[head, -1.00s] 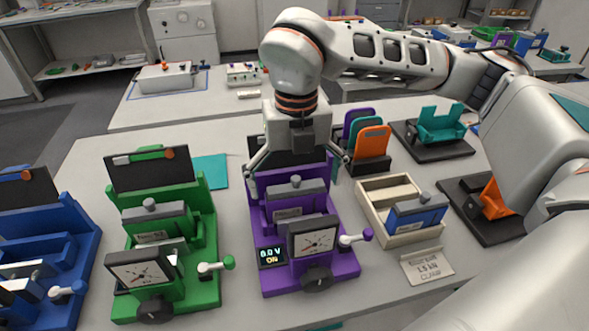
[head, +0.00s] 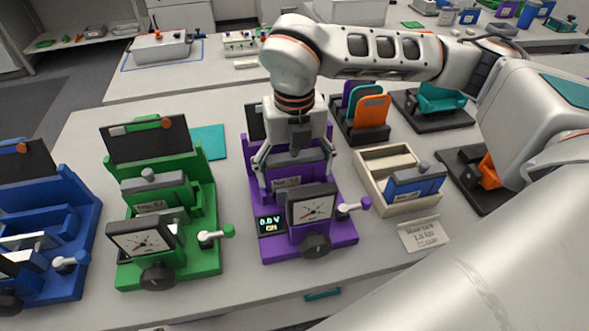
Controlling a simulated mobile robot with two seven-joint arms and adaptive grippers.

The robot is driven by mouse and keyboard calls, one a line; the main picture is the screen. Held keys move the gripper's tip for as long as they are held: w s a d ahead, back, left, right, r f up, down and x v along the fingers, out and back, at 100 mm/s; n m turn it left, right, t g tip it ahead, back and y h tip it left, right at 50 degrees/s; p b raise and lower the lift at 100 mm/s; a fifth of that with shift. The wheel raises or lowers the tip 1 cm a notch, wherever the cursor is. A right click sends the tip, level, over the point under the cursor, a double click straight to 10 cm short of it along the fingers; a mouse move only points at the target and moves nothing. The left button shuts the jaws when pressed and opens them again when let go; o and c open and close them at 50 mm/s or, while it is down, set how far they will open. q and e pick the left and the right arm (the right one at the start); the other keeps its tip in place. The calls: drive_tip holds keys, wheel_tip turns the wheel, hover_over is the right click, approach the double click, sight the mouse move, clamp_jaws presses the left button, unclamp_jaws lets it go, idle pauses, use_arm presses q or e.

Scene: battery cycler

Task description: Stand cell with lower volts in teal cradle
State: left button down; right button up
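The teal cradle (head: 440,101) stands empty on a dark base at the back right. The purple cycler (head: 345,232) holds a grey, labelled block (head: 287,183), which may be a cell; its display (head: 270,225) seems to read 0.0 V ON. My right gripper (head: 294,177) is low over this cycler, one finger at each side of the block. I cannot tell whether the fingers touch it. The green cycler (head: 207,257) holds another labelled block (head: 150,206). The blue cycler (head: 85,222) is partly cut off at the left edge. My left gripper is not in view.
A beige tray (head: 372,186) holds a blue block (head: 416,184). Behind it is a rack (head: 370,135) of purple, teal and orange plates. An orange cradle (head: 487,170) is partly hidden by my arm. A teal mat (head: 208,141) lies behind the cyclers.

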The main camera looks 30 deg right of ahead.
sight(294, 155)
drive_tip(key=shift+r+p, duration=1.5)
drive_tip(key=shift+r, duration=1.25)
drive_tip(key=shift+r+p, duration=0.65)
drive_tip(key=shift+r, duration=0.7)
drive_tip(key=shift+a, duration=0.1)
idle(0.7)
